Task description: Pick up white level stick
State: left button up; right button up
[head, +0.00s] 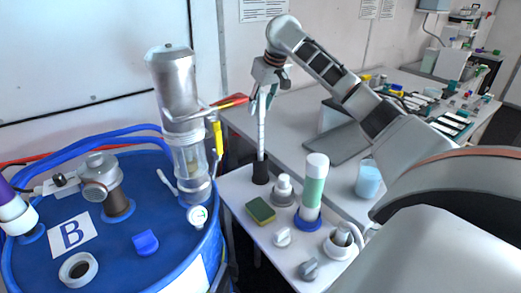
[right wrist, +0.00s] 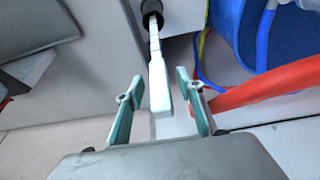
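The white level stick (head: 262,132) stands upright in a black holder (head: 260,173) on the small white table beside the blue drum. My right gripper (head: 264,97) is above it, pointing down around its upper end. In the right wrist view the stick (right wrist: 158,88) lies between the two fingers of my right gripper (right wrist: 160,82). Gaps show on both sides, so the gripper is open and not clamped on it. The black holder also shows at the top of that view (right wrist: 151,8). My left gripper is not in view.
The small white table (head: 233,184) also carries a sponge (head: 260,210), a green-and-white cylinder (head: 313,185) and several small fittings. The blue drum (head: 190,262) with a clear-and-metal cylinder (head: 176,88) is to the left. A red handle (head: 232,101) reaches close to my right gripper.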

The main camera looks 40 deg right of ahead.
grip_shut()
jog(key=shift+r, duration=0.2)
notch_tip(320, 180, up, 20)
dwell(0.7)
notch_tip(320, 180, up, 12)
jog(key=shift+f, duration=0.15)
dwell(1.1)
